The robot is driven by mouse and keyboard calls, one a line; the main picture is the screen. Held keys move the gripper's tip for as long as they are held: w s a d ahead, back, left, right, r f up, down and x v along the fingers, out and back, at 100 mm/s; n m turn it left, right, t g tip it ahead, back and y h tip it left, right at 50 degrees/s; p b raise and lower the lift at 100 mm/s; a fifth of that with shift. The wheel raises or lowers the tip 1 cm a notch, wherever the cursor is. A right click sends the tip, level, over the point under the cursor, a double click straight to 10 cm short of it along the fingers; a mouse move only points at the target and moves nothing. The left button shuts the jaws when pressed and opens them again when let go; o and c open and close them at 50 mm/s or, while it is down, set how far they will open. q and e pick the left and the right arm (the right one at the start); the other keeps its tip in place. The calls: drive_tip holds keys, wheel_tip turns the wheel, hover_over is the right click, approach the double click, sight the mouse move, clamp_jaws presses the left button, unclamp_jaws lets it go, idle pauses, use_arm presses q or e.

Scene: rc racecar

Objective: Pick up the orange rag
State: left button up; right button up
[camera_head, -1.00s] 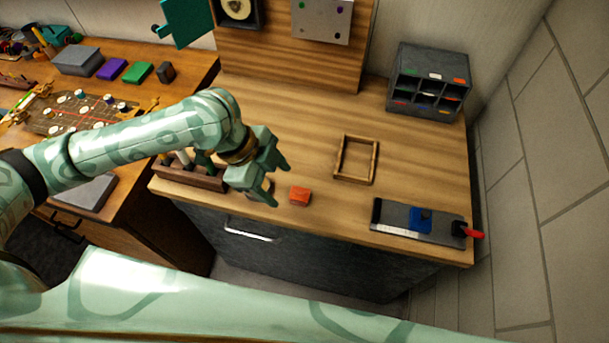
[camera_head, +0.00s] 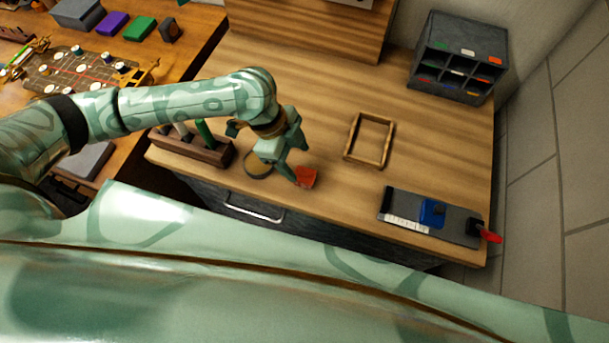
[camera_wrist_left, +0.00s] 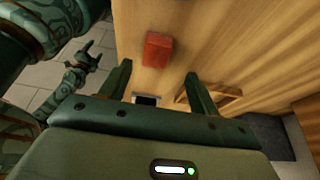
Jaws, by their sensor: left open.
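The orange rag (camera_head: 306,178) is a small folded red-orange block on the wooden worktop, near its front edge. It also shows in the left wrist view (camera_wrist_left: 158,49), just beyond the fingertips and between their lines. My left gripper (camera_head: 297,164) is over the worktop right beside the rag, and one finger overlaps it in the head view. In the left wrist view the gripper's (camera_wrist_left: 157,75) two fingers stand wide apart with nothing between them. My right gripper (camera_wrist_left: 88,57) shows small at the left of the wrist view, away from the worktop; its jaws are too small to judge.
A wooden tool holder (camera_head: 190,146) and a round dark item (camera_head: 257,166) are left of the gripper. An empty wooden frame (camera_head: 369,139) lies to the right. A grey board with a blue block (camera_head: 432,213) is at the front right, and a grey cubby organizer (camera_head: 458,57) behind.

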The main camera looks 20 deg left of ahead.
sight(304, 174)
use_arm(q)
drive_tip(key=x, duration=0.3)
drive_tip(key=b+x, duration=0.1)
drive_tip(key=x, duration=0.1)
drive_tip(key=shift+s+a, duration=0.1)
drive_tip(key=shift+s, duration=0.2)
drive_tip(key=c, duration=1.1)
drive_tip(key=shift+o, duration=0.2)
use_arm(e)
drive_tip(key=shift+s+a+f, duration=0.1)
drive_tip(key=shift+s+f, duration=0.5)
drive_tip(key=shift+s, duration=0.2)
use_arm(q)
drive_tip(key=shift+r, duration=0.15)
